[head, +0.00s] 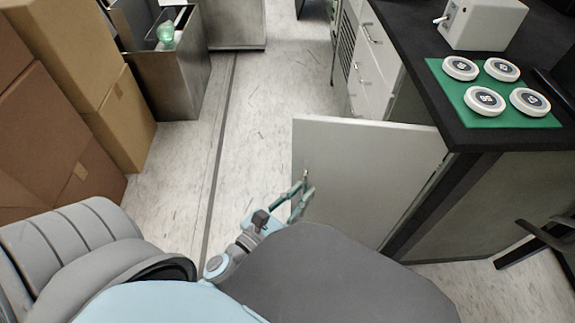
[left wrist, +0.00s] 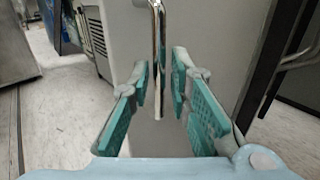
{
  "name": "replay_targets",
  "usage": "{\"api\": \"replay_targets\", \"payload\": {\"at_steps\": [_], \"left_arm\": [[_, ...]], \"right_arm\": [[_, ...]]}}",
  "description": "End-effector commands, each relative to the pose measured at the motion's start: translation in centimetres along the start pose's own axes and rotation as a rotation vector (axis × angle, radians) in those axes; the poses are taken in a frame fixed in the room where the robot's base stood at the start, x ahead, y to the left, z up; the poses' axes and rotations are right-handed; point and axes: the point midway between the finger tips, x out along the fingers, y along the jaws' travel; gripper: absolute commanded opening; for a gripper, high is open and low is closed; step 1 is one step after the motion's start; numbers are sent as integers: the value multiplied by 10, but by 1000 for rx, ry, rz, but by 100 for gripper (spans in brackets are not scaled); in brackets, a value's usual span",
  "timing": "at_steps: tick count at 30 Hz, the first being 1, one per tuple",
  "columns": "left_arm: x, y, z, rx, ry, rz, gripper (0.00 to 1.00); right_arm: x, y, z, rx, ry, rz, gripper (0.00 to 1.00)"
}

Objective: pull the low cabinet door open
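The low cabinet door (head: 360,165) is a pale grey panel. In the head view it stands swung out from the dark-topped cabinet, its hinge side at the right. Its vertical metal handle (head: 305,176) is near the free left edge and shows large in the left wrist view (left wrist: 158,60). My left gripper (head: 300,196) is at the handle. In the left wrist view its green-padded fingers (left wrist: 161,82) stand on either side of the bar, with a gap visible at each side. My right gripper is not in view.
Cardboard boxes (head: 85,75) are stacked at the left, with a grey metal bin (head: 168,82) behind them. White drawers (head: 374,55) lie beyond the door. A green mat (head: 490,110) with several white discs is on the countertop. The floor (head: 250,105) left of the door is clear.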

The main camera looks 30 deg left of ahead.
Motion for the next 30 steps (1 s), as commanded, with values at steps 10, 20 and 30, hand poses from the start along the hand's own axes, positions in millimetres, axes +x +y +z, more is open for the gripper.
{"api": "replay_targets", "payload": {"at_steps": [10, 20, 30], "left_arm": [[-57, 0, 0, -1, 0, -3, 18], [-66, 0, -2, 4, 4, 2, 18], [-69, 0, 2, -4, 19, 8, 18]], "right_arm": [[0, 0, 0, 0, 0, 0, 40], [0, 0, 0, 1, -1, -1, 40], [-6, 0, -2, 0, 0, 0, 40]]}}
